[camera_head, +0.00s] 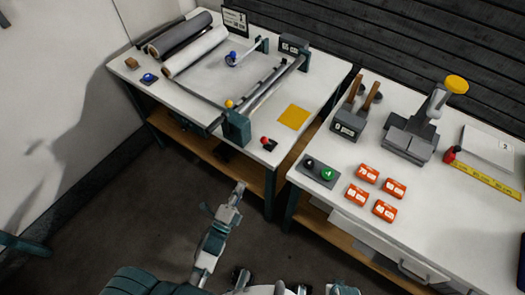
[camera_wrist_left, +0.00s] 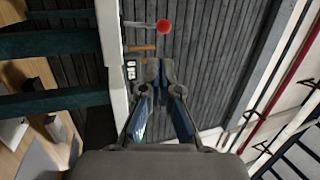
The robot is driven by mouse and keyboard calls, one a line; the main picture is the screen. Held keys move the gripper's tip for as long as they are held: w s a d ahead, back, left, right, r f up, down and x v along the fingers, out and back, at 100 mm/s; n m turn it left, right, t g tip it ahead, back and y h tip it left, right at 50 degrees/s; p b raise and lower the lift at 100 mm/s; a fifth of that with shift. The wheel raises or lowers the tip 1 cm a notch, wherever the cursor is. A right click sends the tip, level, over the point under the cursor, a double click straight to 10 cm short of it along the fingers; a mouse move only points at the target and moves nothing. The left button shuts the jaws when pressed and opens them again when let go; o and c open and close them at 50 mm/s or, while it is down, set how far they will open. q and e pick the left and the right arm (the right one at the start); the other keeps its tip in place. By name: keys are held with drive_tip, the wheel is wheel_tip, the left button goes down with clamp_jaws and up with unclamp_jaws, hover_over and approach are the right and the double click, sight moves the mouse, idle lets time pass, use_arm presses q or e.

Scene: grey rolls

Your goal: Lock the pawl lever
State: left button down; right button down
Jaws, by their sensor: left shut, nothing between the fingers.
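A roll-cutting stand with a metal bar (camera_head: 270,88) lies across the left table. Small knobs sit around it: a blue knob (camera_head: 232,55) on a lever arm, a yellow knob (camera_head: 229,104) near its front post, and a red knob (camera_head: 265,140) on a black base at the table's front edge. I cannot tell which is on the pawl lever. My left gripper (camera_head: 239,187) is shut and empty, in front of the left table and apart from it. Its fingers (camera_wrist_left: 159,72) show close together in the left wrist view. My right gripper cannot be made out.
Grey and white rolls (camera_head: 195,50) lie at the back left. A yellow square (camera_head: 293,117) lies on the left table. The right table holds a grey block with wooden handles (camera_head: 349,122), a yellow-knobbed press (camera_head: 409,138) and several orange blocks (camera_head: 368,173). Floor separates the gripper from the tables.

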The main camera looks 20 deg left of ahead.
use_arm(q)
drive_tip(key=shift+d+r, duration=0.25)
drive_tip(key=shift+d, duration=0.05)
drive_tip(key=x, duration=1.4)
drive_tip(key=shift+a, duration=0.1)
